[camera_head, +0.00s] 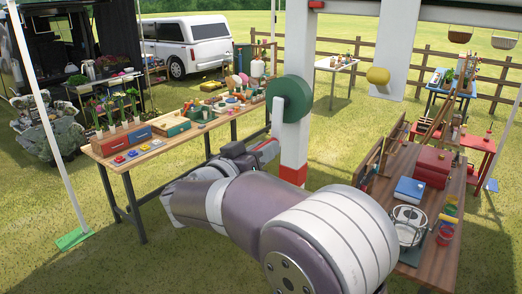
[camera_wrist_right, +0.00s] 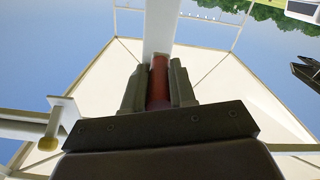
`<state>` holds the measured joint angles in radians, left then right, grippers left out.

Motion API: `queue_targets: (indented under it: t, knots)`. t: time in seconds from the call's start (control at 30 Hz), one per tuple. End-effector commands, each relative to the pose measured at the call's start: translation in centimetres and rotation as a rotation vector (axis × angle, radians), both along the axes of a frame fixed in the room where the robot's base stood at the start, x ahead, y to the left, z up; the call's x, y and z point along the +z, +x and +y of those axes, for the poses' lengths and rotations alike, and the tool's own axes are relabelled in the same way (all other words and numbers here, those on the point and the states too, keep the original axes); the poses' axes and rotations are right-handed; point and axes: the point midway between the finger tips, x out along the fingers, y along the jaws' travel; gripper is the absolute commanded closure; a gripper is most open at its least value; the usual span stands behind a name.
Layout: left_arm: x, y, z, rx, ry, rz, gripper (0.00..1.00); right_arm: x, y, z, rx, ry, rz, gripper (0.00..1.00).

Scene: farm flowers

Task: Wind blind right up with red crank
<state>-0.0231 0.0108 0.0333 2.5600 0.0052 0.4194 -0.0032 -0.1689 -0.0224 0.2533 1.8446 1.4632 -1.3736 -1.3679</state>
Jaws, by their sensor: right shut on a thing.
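The red crank handle (camera_wrist_right: 158,85) is a short red bar between the two dark fingers of my right gripper (camera_wrist_right: 158,92) in the right wrist view. The gripper is shut on it. In the head view my right gripper (camera_head: 264,151) is just left of the white post, below a large green disc (camera_head: 289,98) on that post. A white hanging panel (camera_head: 393,45), which may be the blind, is to the right of the post.
A long table (camera_head: 175,147) with boxes and pots stands left of the post. A wooden table (camera_head: 450,250) with boxes and a pot is at the right. Grass lies open at the lower left.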

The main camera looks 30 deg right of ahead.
Motion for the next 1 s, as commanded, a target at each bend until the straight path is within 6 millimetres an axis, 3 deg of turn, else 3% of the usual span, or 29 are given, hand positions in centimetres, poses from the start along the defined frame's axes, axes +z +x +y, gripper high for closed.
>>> queue_targets:
  t: [0.17,0.2,0.27,0.67,1.0]
  knots:
    - [0.1,0.0,0.0,0.0,0.0,0.0,0.38,0.5,-0.1,-0.1,-0.003,-0.003,-0.012,1.0]
    - [0.1,0.0,0.0,0.0,0.0,0.0,0.38,0.5,-0.1,-0.1,-0.003,-0.003,-0.012,0.68]
    - [0.1,0.0,0.0,0.0,0.0,0.0,0.38,0.5,-0.1,-0.1,-0.003,-0.002,-0.011,0.49]
    - [-0.6,0.0,0.0,0.0,0.0,0.0,0.38,0.0,-0.3,0.8,0.001,-0.003,-0.007,0.49]
    - [-3.9,0.0,0.0,0.0,0.0,0.0,0.38,-0.3,-3.2,7.2,0.003,-0.001,-0.009,0.49]
